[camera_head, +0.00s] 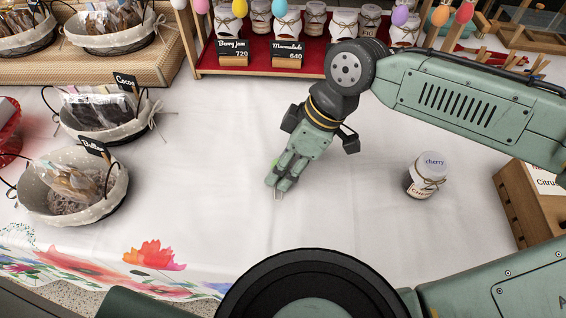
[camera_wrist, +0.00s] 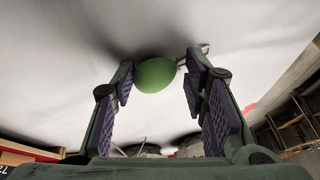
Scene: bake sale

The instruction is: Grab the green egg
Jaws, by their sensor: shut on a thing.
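The green egg (camera_wrist: 155,75) is between the fingertips of my gripper (camera_head: 279,184) in the wrist view. My gripper is shut on it, with the egg near the tips of the fingers. In the head view the fingers point down over the white tablecloth, and only a small green sliver of the egg (camera_head: 274,163) shows beside them; the rest is hidden. I cannot tell whether the egg touches the cloth.
A cherry jar (camera_head: 423,181) stands to the right on the white tablecloth (camera_head: 215,165). Lined baskets (camera_head: 115,204) with bagged goods stand at left. A red-floored rack (camera_head: 210,60) of jars, with coloured eggs hanging above, is at the back. A wooden crate (camera_head: 512,205) is at right.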

